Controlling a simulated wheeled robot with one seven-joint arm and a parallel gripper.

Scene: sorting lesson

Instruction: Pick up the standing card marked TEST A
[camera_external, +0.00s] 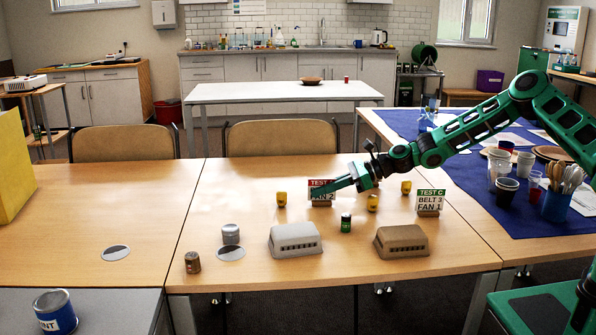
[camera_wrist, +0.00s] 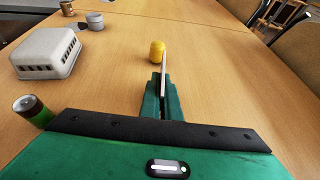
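A standing card with a red heading (camera_external: 322,182) is on the middle table, in a small wooden foot. Its heading starts with TEST, but the letter after it is hard to read and my gripper covers part of its face. In the wrist view the card (camera_wrist: 164,62) shows edge-on as a thin pale strip between my fingers. My gripper (camera_external: 333,189) reaches in from the right, low over the table; in the wrist view its fingers (camera_wrist: 163,85) are close together on both sides of the card.
Yellow objects (camera_external: 281,199) stand near the cards; one shows just beyond the card in the wrist view (camera_wrist: 157,50). A green-and-black battery (camera_external: 346,223), a grey vented block (camera_external: 295,240) and a brown vented block (camera_external: 401,241) are in front. The left table is mostly clear.

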